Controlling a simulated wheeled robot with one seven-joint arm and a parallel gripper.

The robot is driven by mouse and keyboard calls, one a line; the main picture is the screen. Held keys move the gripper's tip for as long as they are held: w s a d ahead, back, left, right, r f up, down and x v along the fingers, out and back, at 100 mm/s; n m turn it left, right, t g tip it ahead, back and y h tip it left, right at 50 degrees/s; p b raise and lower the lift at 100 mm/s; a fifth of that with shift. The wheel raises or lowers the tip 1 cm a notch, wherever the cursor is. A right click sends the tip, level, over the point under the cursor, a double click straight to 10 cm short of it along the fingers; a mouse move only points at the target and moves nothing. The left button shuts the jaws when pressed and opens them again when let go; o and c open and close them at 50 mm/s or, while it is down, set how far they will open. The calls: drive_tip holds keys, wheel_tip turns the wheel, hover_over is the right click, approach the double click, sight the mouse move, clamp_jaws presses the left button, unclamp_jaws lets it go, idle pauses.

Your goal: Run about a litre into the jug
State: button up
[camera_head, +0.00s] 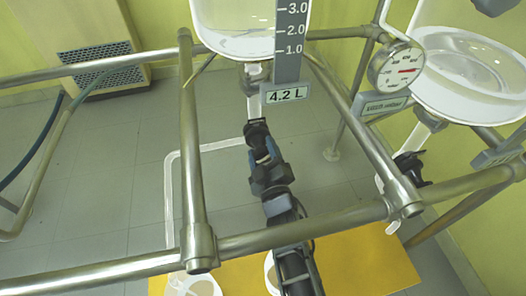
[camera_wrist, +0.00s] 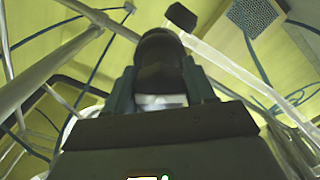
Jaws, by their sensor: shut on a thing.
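A glass reactor (camera_head: 236,38) hangs at the top centre of the head view, with a grey scale (camera_head: 290,42) and a display (camera_head: 285,96) reading 4.2 L. Below its outlet is a black valve handle (camera_head: 256,130). My gripper (camera_head: 264,155) reaches up to it from below. In the wrist view my gripper (camera_wrist: 162,88) is shut on the dark rounded handle (camera_wrist: 160,55), with a finger on either side. A white jug-like vessel (camera_head: 195,286) shows at the bottom, cut by the frame edge. Another white rim (camera_head: 270,268) is mostly hidden by my arm. I cannot see any liquid stream.
A metal rail (camera_head: 300,228) crosses in front of my arm, with posts (camera_head: 190,130) on the left and right. A yellow mat (camera_head: 370,268) lies below. A second glass vessel (camera_head: 470,75), a gauge (camera_head: 397,65) and another black handle (camera_head: 411,167) are at right.

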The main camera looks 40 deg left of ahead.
drive_tip(key=shift+c, duration=1.1)
drive_tip(key=shift+m, duration=2.8)
drive_tip(key=shift+s, duration=0.1)
drive_tip(key=o, duration=1)
